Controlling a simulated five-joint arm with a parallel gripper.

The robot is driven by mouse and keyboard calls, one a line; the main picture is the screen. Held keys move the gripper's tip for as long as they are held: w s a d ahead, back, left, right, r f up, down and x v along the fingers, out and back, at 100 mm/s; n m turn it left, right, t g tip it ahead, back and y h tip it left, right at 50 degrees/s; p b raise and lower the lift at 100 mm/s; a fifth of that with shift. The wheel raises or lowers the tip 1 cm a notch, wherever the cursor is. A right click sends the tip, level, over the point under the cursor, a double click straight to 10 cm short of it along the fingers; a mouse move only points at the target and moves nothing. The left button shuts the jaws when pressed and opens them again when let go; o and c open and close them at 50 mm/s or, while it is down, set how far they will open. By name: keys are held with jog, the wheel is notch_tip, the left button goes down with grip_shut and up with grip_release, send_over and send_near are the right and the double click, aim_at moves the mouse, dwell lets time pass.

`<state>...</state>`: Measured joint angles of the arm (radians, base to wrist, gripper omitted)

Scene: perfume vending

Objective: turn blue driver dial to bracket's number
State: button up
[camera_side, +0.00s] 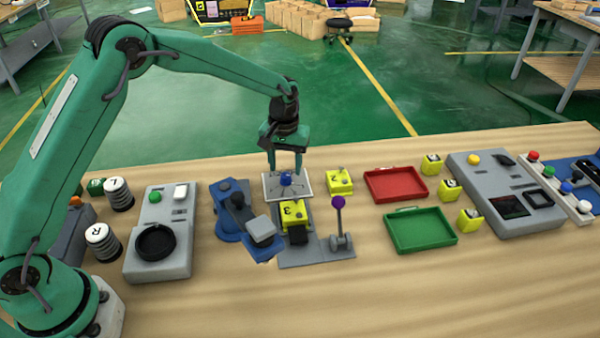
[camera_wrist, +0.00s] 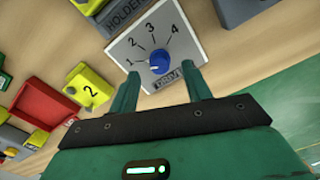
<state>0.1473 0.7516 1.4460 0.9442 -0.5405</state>
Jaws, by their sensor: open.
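The blue driver dial (camera_side: 286,180) sits on a pale square plate (camera_side: 270,193). In the wrist view, the dial (camera_wrist: 159,62) is ringed by the numbers 1 to 4 on the plate (camera_wrist: 188,53); I cannot clearly tell which number it points to. My gripper (camera_side: 286,171) is open and points down over the dial. In the wrist view, its fingers (camera_wrist: 162,75) are apart, one to each side of the dial, not closed on it. A yellow bracket marked 3 (camera_side: 295,212) sits in the grey holder (camera_side: 290,250). Another yellow bracket marked 2 (camera_side: 339,181) stands on the table to the right.
A purple-knobbed lever (camera_side: 338,215) stands right of the holder. A blue device with a grey block (camera_side: 240,215) is close on the left. Red (camera_side: 394,184) and green (camera_side: 420,229) trays lie to the right. The front of the table is clear.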

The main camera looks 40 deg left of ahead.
aim_at(286, 178)
jog(key=shift+f, duration=1.35)
jog(key=c, duration=1)
